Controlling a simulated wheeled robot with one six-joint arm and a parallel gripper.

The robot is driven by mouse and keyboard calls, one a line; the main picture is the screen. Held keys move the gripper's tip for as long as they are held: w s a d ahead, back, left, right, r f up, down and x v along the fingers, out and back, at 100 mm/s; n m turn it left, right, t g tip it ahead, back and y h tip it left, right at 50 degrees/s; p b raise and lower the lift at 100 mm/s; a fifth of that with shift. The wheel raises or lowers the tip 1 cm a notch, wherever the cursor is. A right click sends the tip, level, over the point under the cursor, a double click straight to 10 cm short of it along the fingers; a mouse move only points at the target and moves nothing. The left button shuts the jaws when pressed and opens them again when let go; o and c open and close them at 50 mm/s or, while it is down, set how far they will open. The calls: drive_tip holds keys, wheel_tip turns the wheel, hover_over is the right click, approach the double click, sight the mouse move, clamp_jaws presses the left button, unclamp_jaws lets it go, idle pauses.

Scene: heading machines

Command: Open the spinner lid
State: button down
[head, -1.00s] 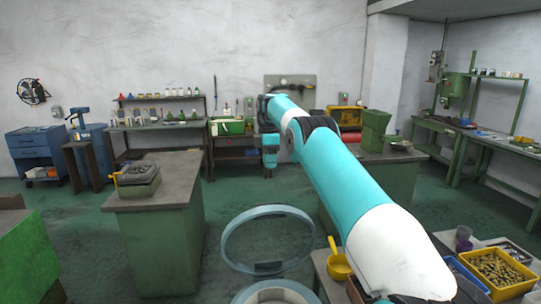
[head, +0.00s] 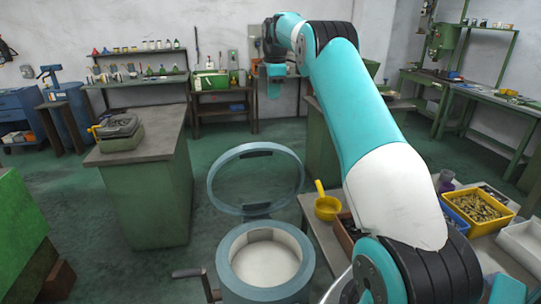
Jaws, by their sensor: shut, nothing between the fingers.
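The spinner (head: 226,268) is a round grey-blue drum with a pale hollow inside, at the bottom centre of the head view. Its lid (head: 214,188) is a blue-grey ring with a see-through middle. The lid stands raised behind the drum, at the hinge on its far rim, so the drum's mouth is uncovered. My arm reaches up from the lower right, and its wrist (head: 274,84) hangs beyond and above the lid, apart from it in the picture. My gripper's fingers cannot be made out at the end of the arm.
A green cabinet (head: 155,205) with a grey top stands left of the spinner. At right, a table (head: 292,225) holds a yellow scoop (head: 327,205) and a yellow bin (head: 477,222) of small parts. Green floor shows between cabinet and lid.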

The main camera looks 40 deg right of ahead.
drive_tip(key=s+a+f+m+t+y+b, duration=0.1)
drive_tip(key=s+a+f+t+b, duration=0.3)
drive_tip(key=s+b, duration=0.5)
drive_tip(key=s+a+f+t+b, duration=0.3)
drive_tip(key=s+a+f+b, duration=0.1)
drive_tip(key=s+b, duration=0.45)
drive_tip(key=p, duration=0.2)
approach(264, 158)
wheel_tip(264, 158, down, 3)
drive_tip(key=w, duration=0.1)
drive_tip(key=shift+w+y+p, duration=0.3)
drive_tip(key=shift+w+p, duration=0.15)
drive_tip(key=shift+w, duration=0.35)
